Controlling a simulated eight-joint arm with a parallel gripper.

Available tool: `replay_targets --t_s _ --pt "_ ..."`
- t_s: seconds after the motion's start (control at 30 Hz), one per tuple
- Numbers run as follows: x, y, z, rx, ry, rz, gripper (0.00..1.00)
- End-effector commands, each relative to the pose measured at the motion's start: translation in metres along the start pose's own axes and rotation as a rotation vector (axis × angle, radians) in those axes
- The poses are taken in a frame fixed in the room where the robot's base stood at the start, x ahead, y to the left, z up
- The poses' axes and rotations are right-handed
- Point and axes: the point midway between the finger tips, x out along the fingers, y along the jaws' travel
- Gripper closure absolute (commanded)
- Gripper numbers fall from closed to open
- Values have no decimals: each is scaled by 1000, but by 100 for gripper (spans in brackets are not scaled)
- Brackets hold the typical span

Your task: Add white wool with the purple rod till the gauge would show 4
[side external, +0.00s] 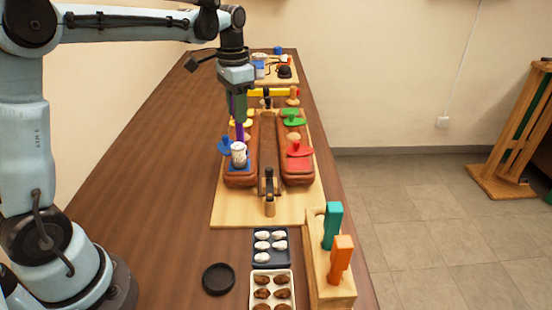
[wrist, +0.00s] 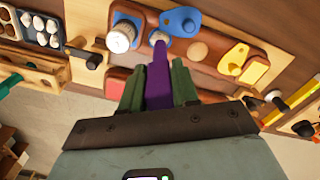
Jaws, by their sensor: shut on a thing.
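My gripper (side external: 236,112) is shut on the purple rod (side external: 239,131), which points down over the left brown saddle panel (side external: 240,181). In the wrist view the rod (wrist: 157,88) sits between the green fingers, its tip at or just over an opening near the blue cover (wrist: 181,20). Something pale, perhaps white wool (wrist: 159,37), shows at that opening; I cannot tell how deep the tip is. A white capped cylinder, perhaps the gauge (wrist: 121,37), stands on the panel beside it and also shows in the side view (side external: 239,155). White wool tufts (side external: 263,245) lie in a dark tray (side external: 285,262).
A white tray (side external: 252,302) of brown tufts and a wooden rack (side external: 318,280) with teal (side external: 333,224) and orange (side external: 341,260) handles stand in front. Red (side external: 299,149), green (side external: 292,121) and yellow (wrist: 234,58) covers lie on the panels. A black disc (side external: 218,279) lies on the table, whose left side is clear.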

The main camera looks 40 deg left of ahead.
Motion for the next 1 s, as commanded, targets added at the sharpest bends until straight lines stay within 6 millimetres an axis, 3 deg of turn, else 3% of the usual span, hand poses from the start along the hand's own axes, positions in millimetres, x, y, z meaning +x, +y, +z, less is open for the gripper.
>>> replay_targets --t_s 1.0 --pt "19 0 0 0 0 0 92"
